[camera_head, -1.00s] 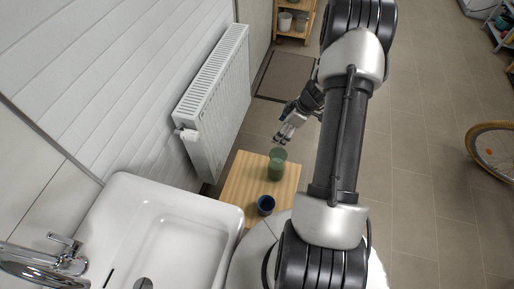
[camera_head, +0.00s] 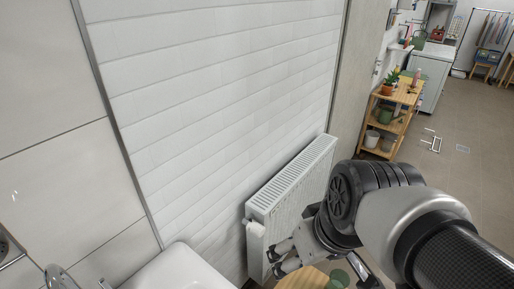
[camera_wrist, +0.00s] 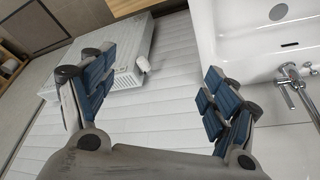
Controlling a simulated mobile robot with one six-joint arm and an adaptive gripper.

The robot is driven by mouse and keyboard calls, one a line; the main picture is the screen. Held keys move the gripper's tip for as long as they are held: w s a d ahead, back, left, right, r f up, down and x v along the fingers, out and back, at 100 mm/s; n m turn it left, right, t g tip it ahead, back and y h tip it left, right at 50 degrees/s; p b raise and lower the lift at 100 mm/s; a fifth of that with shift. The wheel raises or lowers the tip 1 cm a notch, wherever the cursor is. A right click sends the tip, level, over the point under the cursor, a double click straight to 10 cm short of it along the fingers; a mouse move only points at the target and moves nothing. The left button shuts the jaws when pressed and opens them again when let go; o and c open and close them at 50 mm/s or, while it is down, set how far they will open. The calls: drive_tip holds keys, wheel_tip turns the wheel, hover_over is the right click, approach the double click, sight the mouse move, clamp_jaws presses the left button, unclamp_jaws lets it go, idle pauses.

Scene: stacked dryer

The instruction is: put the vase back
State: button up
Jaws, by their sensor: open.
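A green glass vessel (camera_head: 340,277), possibly the vase, shows at the bottom edge of the head view on a small wooden table (camera_head: 301,280). It is partly cut off by the frame and close to my arm. My gripper (camera_head: 277,257) is left of and above it in the picture, in front of the radiator. In the wrist view my gripper (camera_wrist: 158,65) has its fingers wide apart with nothing between them. No vase shows in the wrist view.
A white radiator (camera_head: 290,200) is on the wall, close behind my gripper. A white sink (camera_head: 180,268) stands at the lower left. A wooden shelf (camera_head: 402,96) with plants and pots is further back. The floor to its right is largely clear.

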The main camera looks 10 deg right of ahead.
drive_tip(key=shift+m+t+h, duration=0.3)
drive_tip(key=shift+m, duration=0.5)
drive_tip(key=shift+s+a+r, duration=0.15)
drive_tip(key=shift+s, duration=1.05)
drive_tip(key=shift+s+a+r, duration=0.1)
drive_tip(key=shift+s, duration=1.05)
